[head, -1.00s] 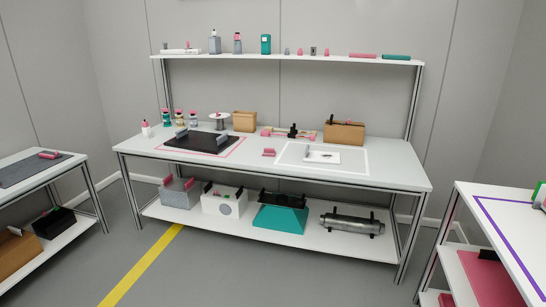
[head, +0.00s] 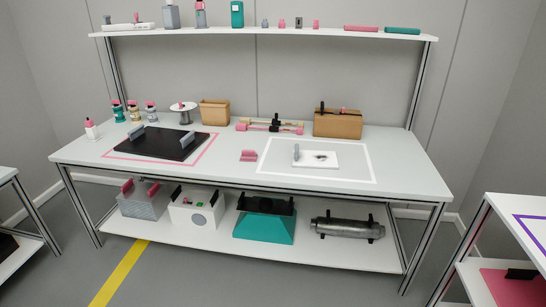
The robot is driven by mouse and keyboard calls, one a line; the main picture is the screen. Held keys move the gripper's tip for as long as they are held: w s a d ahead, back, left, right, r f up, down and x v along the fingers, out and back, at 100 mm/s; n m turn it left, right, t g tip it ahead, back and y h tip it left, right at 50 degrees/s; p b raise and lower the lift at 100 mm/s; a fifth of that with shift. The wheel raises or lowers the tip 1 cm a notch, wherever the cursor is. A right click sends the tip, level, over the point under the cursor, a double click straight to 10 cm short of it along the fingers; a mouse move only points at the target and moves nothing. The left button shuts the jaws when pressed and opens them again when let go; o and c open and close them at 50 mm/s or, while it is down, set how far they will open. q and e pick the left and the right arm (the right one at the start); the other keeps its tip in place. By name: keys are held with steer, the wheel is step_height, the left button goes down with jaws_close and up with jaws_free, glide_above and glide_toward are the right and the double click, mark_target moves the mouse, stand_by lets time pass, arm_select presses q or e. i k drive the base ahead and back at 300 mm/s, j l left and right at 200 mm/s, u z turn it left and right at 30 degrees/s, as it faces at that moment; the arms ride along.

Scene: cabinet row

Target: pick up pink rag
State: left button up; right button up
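Two pink things could be the pink rag, and I cannot tell which. One is a small pink piece (head: 249,155) lying on the workbench between the pink-outlined and white-outlined areas. The other is a flat, long pink piece (head: 361,29) on the upper shelf, beside a similar teal piece (head: 402,31). Both are small in the head view. Neither of my grippers is in view.
The workbench (head: 400,180) carries a black plate (head: 160,143), a white board (head: 315,158) and a brown box (head: 338,123). Its lower shelf holds several larger items. A side table (head: 510,220) stands at right. Grey floor lies in front.

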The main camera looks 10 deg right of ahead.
mark_target(247, 155)
steer(key=i+l+u, duration=0.15)
steer(key=i+u, duration=0.15)
steer(key=u, duration=0.2)
steer(key=i+l+u, duration=0.25)
steer(key=u, duration=0.2)
